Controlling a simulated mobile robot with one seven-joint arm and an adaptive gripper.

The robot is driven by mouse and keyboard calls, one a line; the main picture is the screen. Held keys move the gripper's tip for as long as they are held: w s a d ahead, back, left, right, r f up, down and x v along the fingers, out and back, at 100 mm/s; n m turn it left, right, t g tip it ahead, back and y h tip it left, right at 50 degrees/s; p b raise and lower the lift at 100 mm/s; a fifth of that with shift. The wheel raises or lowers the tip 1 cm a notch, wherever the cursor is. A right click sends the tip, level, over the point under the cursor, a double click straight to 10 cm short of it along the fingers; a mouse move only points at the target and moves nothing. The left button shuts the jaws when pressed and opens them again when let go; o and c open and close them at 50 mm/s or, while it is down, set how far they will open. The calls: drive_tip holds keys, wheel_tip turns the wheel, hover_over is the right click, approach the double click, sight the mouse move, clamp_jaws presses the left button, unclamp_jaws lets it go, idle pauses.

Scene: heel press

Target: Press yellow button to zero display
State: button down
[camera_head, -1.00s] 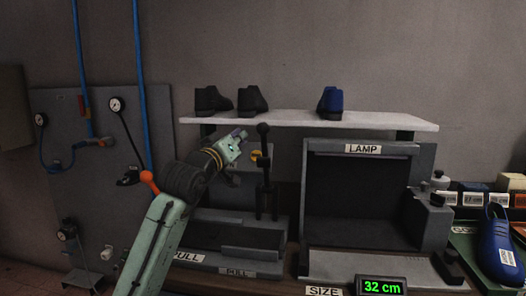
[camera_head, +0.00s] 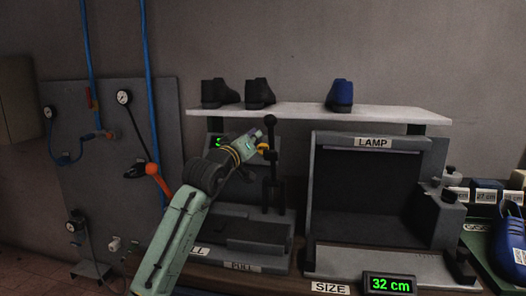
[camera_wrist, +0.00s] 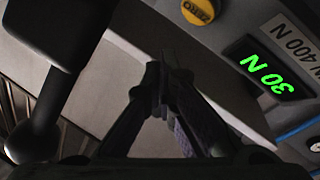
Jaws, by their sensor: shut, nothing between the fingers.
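The yellow button (camera_wrist: 200,10) is at the top edge of the wrist view, partly cut off, with dark lettering on it. It also shows in the head view (camera_head: 263,147), just beside my gripper. The display (camera_wrist: 268,72) reads 30 N in green on a grey panel. In the head view the display (camera_head: 219,142) is mostly hidden behind my arm. My gripper (camera_wrist: 161,75) is shut and empty, its fingertips below and left of the button in the wrist view. No contact with the button shows.
A dark lever with a ball knob (camera_head: 270,121) stands close by my gripper. A white shelf (camera_head: 320,113) with shoes runs above. A lamp box (camera_head: 372,143) and a size display (camera_head: 389,285) reading 32 cm are to the right. A gauge panel (camera_head: 110,150) is at left.

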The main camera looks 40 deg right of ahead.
drive_tip(key=shift+w+d+f+p, duration=0.3)
drive_tip(key=shift+w+d+f, duration=0.85)
drive_tip(key=shift+d+f, duration=0.15)
idle(0.6)
drive_tip(key=shift+w+d+f, duration=0.2)
drive_tip(key=shift+d+f, duration=0.05)
drive_tip(key=shift+d, duration=0.05)
drive_tip(key=shift+w+d+f+p, duration=0.3)
drive_tip(key=shift+p, duration=0.1)
idle(1.1)
drive_tip(key=shift+s+a+r, duration=0.45)
drive_tip(key=shift+s+a, duration=0.05)
drive_tip(key=shift+a, duration=0.05)
drive_tip(key=shift+r, duration=0.1)
drive_tip(key=s+a+r+p, duration=0.1)
drive_tip(key=s+a+r, duration=0.1)
drive_tip(key=a+r, duration=0.1)
drive_tip(key=shift+s, duration=0.3)
idle(0.3)
